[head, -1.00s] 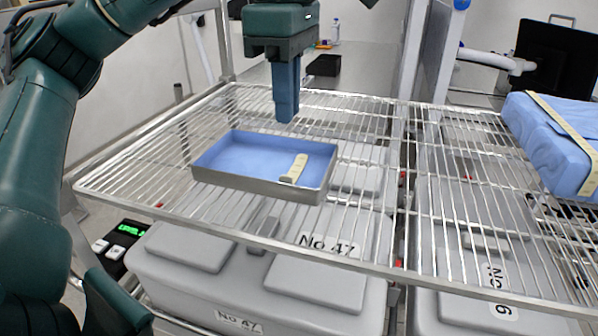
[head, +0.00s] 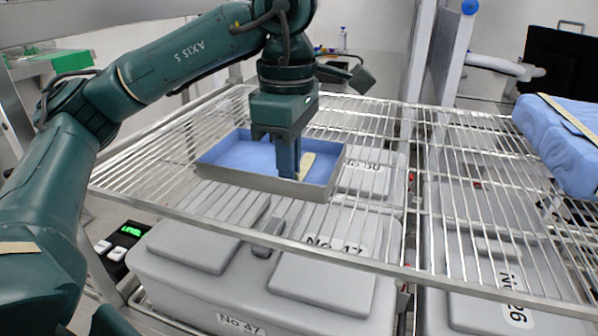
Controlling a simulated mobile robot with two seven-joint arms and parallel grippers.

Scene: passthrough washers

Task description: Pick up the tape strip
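The tape strip (head: 307,162) is a short cream-yellow strip at the right end of the blue-lined metal tray (head: 268,184). Its left side and lower end are partly hidden by my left gripper. My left gripper (head: 289,174) points down into the tray, with its dark blue-grey fingers right beside the strip in the picture. The fingers overlap from this side, so I cannot tell whether they are apart or touch the strip. My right gripper is not in view.
The tray sits on a wire rack (head: 400,262) above grey lidded bins. A blue wrapped bundle (head: 560,140) with a cream tape band lies at the rack's right. The tray's low walls surround my fingertips. Open rack lies right of the tray.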

